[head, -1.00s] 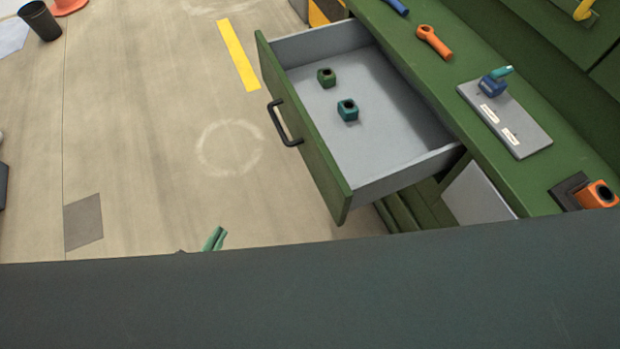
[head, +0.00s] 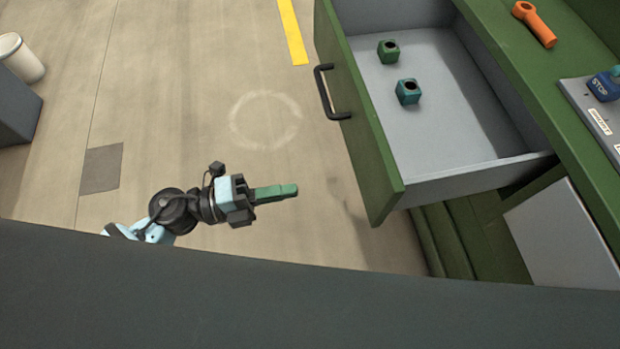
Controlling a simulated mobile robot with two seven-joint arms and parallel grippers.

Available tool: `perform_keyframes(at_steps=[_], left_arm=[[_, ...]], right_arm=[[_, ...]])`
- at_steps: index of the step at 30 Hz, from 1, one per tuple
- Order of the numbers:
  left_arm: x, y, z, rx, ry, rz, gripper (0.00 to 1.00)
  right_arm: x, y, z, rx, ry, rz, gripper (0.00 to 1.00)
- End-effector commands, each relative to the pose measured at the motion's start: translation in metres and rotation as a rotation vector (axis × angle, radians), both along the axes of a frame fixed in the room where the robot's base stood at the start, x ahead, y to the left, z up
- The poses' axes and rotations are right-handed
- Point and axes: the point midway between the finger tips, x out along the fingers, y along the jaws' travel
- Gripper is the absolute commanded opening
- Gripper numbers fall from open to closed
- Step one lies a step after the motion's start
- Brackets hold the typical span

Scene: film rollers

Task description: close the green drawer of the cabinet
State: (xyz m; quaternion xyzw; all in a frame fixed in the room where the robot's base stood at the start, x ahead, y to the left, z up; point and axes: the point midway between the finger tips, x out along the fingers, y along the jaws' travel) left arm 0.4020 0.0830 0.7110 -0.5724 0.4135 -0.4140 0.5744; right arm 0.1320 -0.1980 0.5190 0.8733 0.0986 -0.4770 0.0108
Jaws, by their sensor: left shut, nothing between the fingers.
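The green drawer (head: 366,120) of the cabinet (head: 560,118) stands pulled far out, its grey inside showing. Its black handle (head: 325,93) is on the green front panel, which faces left. Two hollow blocks lie in the drawer: a green one (head: 388,51) and a teal one (head: 408,92). My left gripper (head: 292,190) has green fingers, is shut and empty, and points right toward the near end of the drawer front. It is apart from the drawer, left of and below the handle in the picture. My right gripper is not in view.
On the cabinet top lie an orange tool (head: 534,24) and a grey panel with a blue STOP piece (head: 606,84). A white bin (head: 20,58) stands at the far left beside a dark grey box (head: 14,108). The floor left of the drawer is clear.

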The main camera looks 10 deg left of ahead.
Motion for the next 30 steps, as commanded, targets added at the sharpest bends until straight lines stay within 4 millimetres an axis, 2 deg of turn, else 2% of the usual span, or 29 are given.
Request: perform_keyframes(at_steps=[18, 24, 30], left_arm=[[0.034, -0.102, 0.001, -0.004, 0.001, 0.001, 0.0], [0.039, -0.119, 0.0, -0.003, 0.001, 0.001, 0.0], [0.041, -0.123, 0.0, -0.003, 0.001, 0.001, 0.0]], right_arm=[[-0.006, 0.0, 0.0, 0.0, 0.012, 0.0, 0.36], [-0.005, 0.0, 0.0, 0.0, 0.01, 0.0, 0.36], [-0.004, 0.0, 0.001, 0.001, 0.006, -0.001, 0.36]])
